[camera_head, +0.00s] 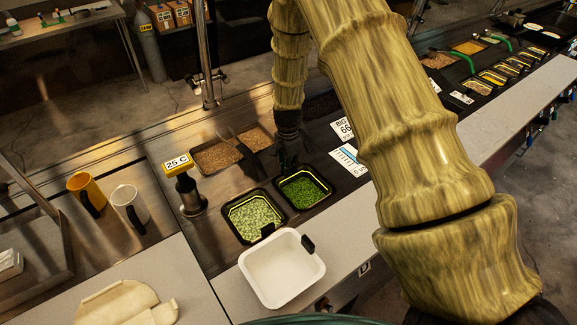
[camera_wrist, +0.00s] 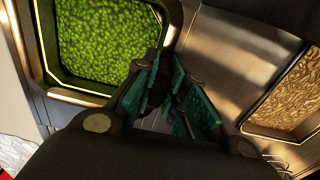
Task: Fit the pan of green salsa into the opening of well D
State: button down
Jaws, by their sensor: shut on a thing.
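A black-rimmed pan of bright green, fine-grained food, which I take for the green salsa (camera_head: 304,190), sits at or just over an opening in the counter. It also shows in the wrist view (camera_wrist: 105,40). Whether it is fully seated I cannot tell. My gripper (camera_head: 288,163) is at its back left edge, its teal fingers (camera_wrist: 165,92) closed on the pan's dark tab, mostly hidden between them. A letter D label (camera_head: 364,268) is on the counter's front face; the outline of well D's opening is hidden.
A second pan of paler green food (camera_head: 254,221) is close on the left. An empty white pan (camera_head: 281,268) stands on the front ledge.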

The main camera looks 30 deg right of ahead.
jog(key=shift+f, duration=0.15)
jog(key=c, duration=1.4)
grip_release()
notch_tip(320, 180, up, 12)
jog(key=shift+w+r, duration=0.1)
jog(key=shift+w, duration=0.05)
